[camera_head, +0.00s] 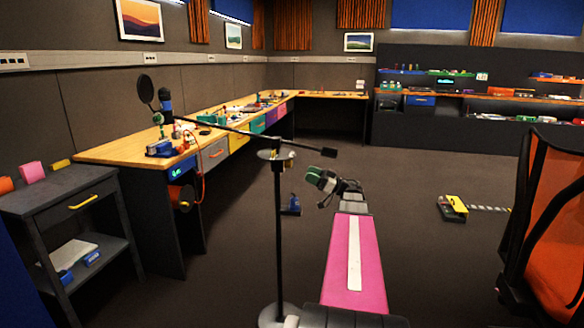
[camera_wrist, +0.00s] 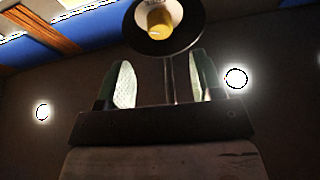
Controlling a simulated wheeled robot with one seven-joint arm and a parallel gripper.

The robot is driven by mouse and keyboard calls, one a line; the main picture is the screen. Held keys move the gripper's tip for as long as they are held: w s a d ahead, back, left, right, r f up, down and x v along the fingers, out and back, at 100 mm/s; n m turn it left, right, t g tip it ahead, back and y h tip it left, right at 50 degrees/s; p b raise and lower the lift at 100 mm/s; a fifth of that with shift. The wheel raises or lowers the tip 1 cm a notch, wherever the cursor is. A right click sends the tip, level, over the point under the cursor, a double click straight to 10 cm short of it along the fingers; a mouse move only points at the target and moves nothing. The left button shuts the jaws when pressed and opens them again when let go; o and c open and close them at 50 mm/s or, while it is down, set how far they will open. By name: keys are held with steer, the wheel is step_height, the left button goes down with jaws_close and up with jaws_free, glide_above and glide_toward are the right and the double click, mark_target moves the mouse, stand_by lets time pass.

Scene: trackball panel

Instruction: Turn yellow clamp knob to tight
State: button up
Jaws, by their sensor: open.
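The yellow clamp knob (camera_wrist: 159,20) shows at the top edge of the wrist view, in front of a pale disc and a wider dark disc. In the head view the clamp (camera_head: 277,155) sits at the top of a black floor stand (camera_head: 279,235) and carries a long, slanted boom (camera_head: 222,128). The knob's tight or loose setting cannot be read. My gripper (camera_head: 314,177) is right of the stand and a little below the clamp. In the wrist view its two fingers (camera_wrist: 161,75) are apart with nothing between them, and the knob is beyond their tips.
A long wooden workbench (camera_head: 130,148) with tools and coloured drawers runs along the left wall. A dark cabinet (camera_head: 60,200) stands front left, and an orange chair (camera_head: 552,220) front right. A yellow-black object (camera_head: 453,208) lies on the floor. The floor between is mostly clear.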

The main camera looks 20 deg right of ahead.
mark_target(288, 164)
steer(key=x, duration=0.8)
steer(key=shift+a+r, duration=0.1)
steer(key=c, duration=0.9)
